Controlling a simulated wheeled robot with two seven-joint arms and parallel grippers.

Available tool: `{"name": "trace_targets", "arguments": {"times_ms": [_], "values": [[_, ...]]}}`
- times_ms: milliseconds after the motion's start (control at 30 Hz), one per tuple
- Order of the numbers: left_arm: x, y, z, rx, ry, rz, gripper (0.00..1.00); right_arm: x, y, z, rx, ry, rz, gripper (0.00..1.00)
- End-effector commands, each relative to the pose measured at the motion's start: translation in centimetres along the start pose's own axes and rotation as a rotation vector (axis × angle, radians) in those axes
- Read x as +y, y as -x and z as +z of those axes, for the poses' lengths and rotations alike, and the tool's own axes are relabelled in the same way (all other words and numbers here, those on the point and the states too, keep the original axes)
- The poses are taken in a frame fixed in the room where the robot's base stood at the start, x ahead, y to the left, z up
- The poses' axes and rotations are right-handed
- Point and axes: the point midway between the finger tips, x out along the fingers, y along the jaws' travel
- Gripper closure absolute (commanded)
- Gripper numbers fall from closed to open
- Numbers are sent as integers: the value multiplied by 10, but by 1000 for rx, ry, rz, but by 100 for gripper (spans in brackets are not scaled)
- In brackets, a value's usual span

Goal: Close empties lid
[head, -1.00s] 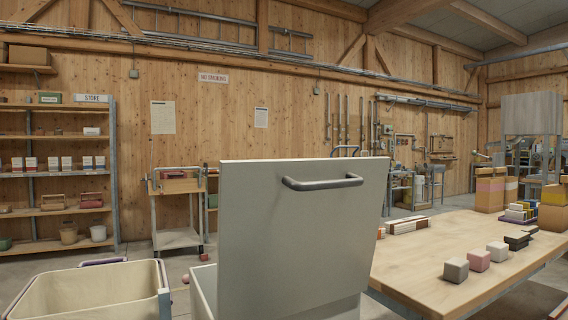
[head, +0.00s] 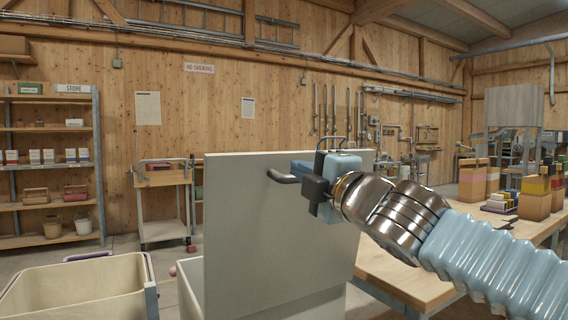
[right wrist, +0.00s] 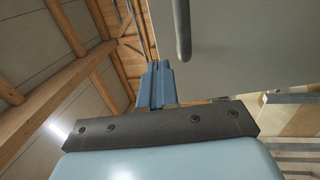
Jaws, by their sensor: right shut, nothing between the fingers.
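The lid (head: 270,235) is a large pale grey panel standing upright, open, on a whitish bin (head: 188,292) whose lower part is cut off by the picture edge. Its dark bar handle (head: 284,177) is near the top, partly hidden by my right gripper. My right gripper (head: 301,168) is shut and empty in front of the lid's upper part, close to the handle. In the right wrist view the blue fingers (right wrist: 156,85) are together, left of and below the handle (right wrist: 182,35), with a visible gap. My left gripper is out of view.
A cream open bin (head: 80,292) stands left of the lid. A wooden table (head: 395,275) with blocks and boxes (head: 536,197) is at the right, partly behind my right arm. A trolley (head: 163,205) and shelves (head: 45,167) stand farther back.

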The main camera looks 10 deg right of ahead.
Motion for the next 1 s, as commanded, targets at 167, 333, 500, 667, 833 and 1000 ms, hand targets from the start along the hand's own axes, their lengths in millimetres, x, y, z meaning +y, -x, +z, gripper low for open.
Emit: {"name": "trace_targets", "arguments": {"times_ms": [167,333,500,667,833,1000], "values": [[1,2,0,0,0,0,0,0,-37,0,0,1,-2,100],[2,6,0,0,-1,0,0,0,-60,0,0,1,-2,100],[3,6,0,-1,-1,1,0,0,-69,0,-1,2,-2,100],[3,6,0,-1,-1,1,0,-1,-70,0,-1,2,-1,100],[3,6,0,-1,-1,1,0,-1,-70,0,-1,3,-2,100],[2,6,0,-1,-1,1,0,0,-70,-1,-1,2,-1,100]]}}
